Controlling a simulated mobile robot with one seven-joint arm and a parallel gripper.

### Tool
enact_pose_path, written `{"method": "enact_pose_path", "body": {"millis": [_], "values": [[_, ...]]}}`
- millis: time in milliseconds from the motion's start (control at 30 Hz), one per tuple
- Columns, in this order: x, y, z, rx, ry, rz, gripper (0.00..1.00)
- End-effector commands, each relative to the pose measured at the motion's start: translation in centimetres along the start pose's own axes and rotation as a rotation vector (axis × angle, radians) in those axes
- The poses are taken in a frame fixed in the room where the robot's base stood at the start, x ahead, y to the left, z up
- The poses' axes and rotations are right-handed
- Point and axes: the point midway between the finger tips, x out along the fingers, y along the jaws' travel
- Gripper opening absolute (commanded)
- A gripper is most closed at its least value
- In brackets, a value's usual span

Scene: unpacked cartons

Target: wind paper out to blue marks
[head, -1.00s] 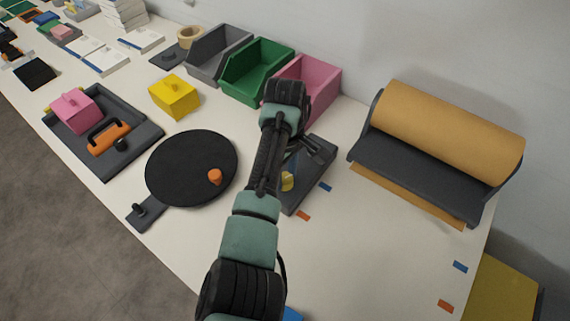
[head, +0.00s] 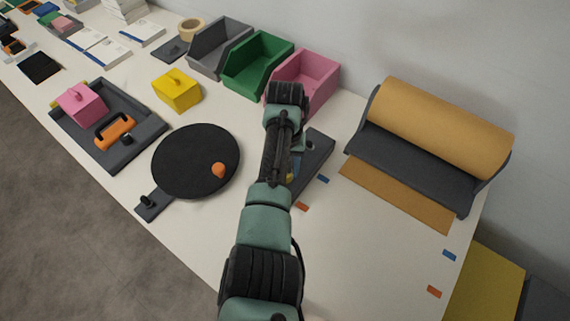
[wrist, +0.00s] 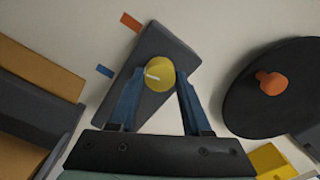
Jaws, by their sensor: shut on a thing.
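The tan paper roll (head: 440,125) sits in a dark holder (head: 410,165) at the right. A flat sheet of paper (head: 395,195) reaches out from under it, its front edge short of the blue marks (head: 323,179) (head: 449,255). Two orange marks (head: 302,207) (head: 434,291) lie farther out. In the wrist view, my gripper (wrist: 158,80) is shut on a yellow knob (wrist: 160,70) on a dark slab-like box (wrist: 172,50). The head view shows the box (head: 318,155) beside the paper, with the knob mostly hidden by my arm. The wrist view also shows the paper (wrist: 50,72).
A black disc (head: 195,160) with an orange knob lies left of my arm. Grey (head: 218,50), green (head: 257,68) and pink (head: 318,75) bins stand along the wall. A yellow block (head: 177,92) and a dark tray (head: 125,150) lie farther left.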

Motion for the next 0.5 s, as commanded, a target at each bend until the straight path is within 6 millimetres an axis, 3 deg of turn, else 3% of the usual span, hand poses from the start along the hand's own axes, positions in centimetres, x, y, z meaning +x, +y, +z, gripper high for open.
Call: {"method": "enact_pose_path", "body": {"millis": [500], "values": [[-0.05,0.05,0.00,0.482,0.000,0.002,0.00]]}}
